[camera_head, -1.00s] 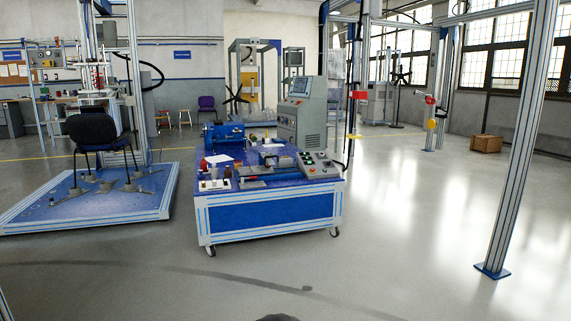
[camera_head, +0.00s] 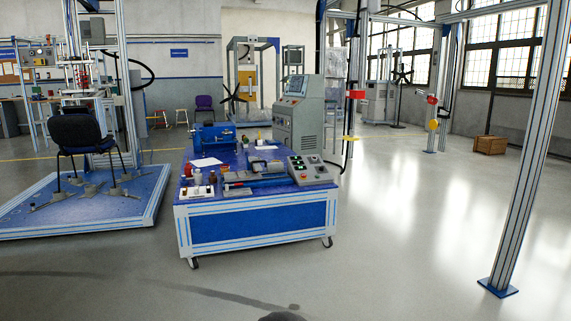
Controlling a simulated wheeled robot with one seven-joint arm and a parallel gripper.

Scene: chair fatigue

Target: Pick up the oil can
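A small red item (camera_head: 188,171) stands near the left edge of the blue-topped wheeled cart (camera_head: 258,219). It may be the oil can, but it is too small to tell. A small brown bottle-like item (camera_head: 212,177) stands just to its right, near the front left of the cart top.
A grey console (camera_head: 298,116) stands behind. A chair (camera_head: 82,145) on a platform is left; a post (camera_head: 522,150) stands right. Front floor is clear.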

